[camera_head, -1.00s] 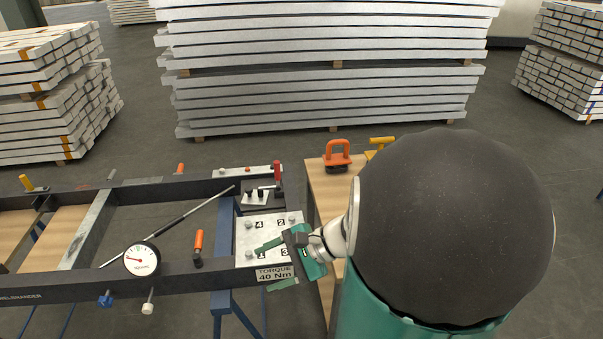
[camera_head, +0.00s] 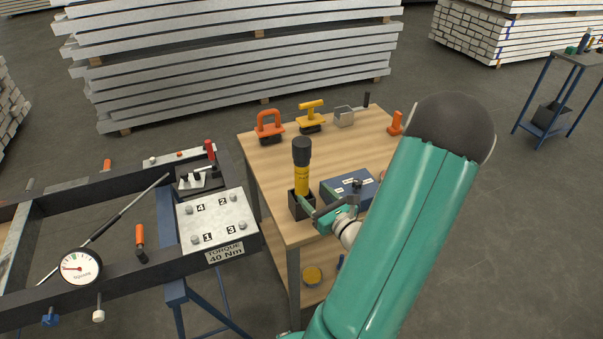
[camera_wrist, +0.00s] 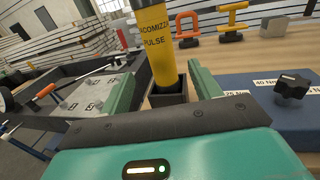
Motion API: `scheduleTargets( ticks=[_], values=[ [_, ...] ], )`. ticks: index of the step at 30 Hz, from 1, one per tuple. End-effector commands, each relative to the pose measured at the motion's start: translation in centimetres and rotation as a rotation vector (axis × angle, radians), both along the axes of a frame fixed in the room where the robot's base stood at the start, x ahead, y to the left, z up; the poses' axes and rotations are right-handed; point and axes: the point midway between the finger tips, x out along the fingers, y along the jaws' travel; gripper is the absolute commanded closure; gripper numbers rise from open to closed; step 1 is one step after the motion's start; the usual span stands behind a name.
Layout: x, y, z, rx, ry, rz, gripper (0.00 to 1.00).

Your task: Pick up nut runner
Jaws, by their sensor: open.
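The nut runner (camera_head: 302,175) has a yellow body and a black top. It stands upright in a black square holder (camera_head: 295,208) at the left edge of the wooden table. In the wrist view its yellow body (camera_wrist: 157,48) carries black lettering and shows between my two green fingers. My gripper (camera_head: 322,208) is open, low beside the nut runner near the holder. In the wrist view the gripper (camera_wrist: 160,88) has one finger on each side of the tool, with a gap to the right finger. Whether the left finger touches it, I cannot tell.
A blue box (camera_head: 349,187) with a black knob stands close to the right of the holder. Orange (camera_head: 270,125) and yellow (camera_head: 311,117) handled tools stand at the table's back. The dark frame with a bolted plate (camera_head: 216,214) lies left, across a gap.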

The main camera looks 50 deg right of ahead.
Motion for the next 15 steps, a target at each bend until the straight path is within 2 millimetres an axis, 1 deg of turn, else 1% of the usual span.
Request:
scheduleTargets(
  ticks=[1,4,6,11,15],
  values=[
    [1.1,-0.3,0.1,-0.001,-0.003,0.002,0.37],
    [2.7,-0.9,0.0,-0.002,-0.002,0.003,0.37],
    [3.4,-1.2,0.0,0.000,0.000,0.002,0.37],
    [4.4,-1.6,0.1,-0.001,-0.001,0.002,0.37],
    [6.2,-2.4,0.1,-0.002,-0.002,0.002,0.37]
  ],
)
